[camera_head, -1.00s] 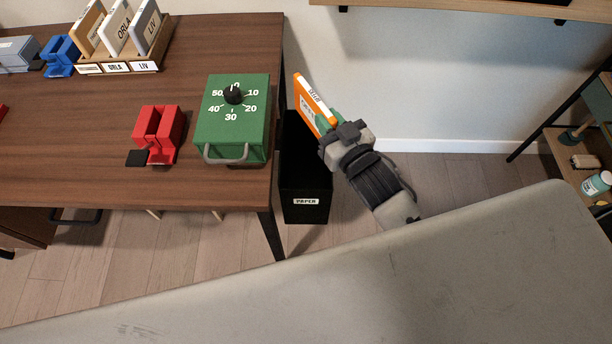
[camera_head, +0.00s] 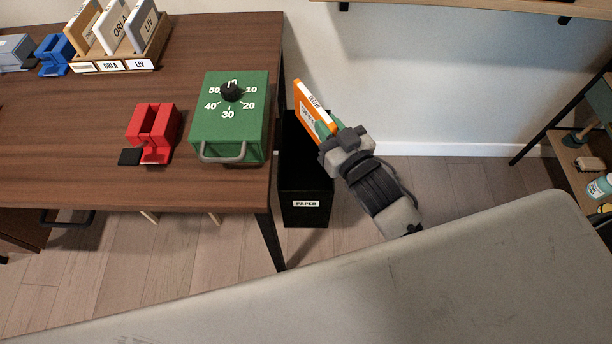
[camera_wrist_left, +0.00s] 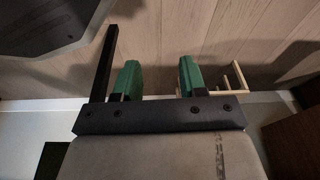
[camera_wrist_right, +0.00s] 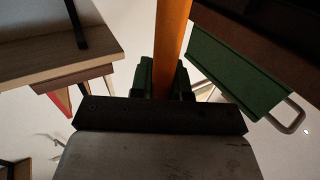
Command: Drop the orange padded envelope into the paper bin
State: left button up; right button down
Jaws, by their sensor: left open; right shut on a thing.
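The orange padded envelope (camera_head: 313,109) has a white label and is held on edge above the black paper bin. My right gripper (camera_head: 332,130) is shut on its near end. In the right wrist view the envelope (camera_wrist_right: 171,45) stands as an orange strip between the green fingers of the right gripper (camera_wrist_right: 162,78). The paper bin (camera_head: 305,180), with a white PAPER label, stands on the floor beside the table. Part of its opening is hidden by the envelope and gripper. My left gripper (camera_wrist_left: 157,80) is open and empty in the left wrist view, with green fingers apart.
The wooden table (camera_head: 90,185) ends just left of the bin. A green timer box (camera_head: 228,135), a red stapler-like device (camera_head: 150,133), a blue one (camera_head: 56,56) and a name-labelled rack (camera_head: 125,64) stand on it. Shelves (camera_head: 575,155) are at the right.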

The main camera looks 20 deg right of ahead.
jog(key=c, duration=1)
grip_release()
jog(key=shift+s, duration=0.1)
pick_arm(q)
jog(key=shift+s+f, duration=0.4)
jog(key=shift+f, duration=0.15)
pick_arm(e)
jog(key=v, duration=1)
jog(key=shift+s+d, duration=0.1)
jog(key=shift+s, duration=0.2)
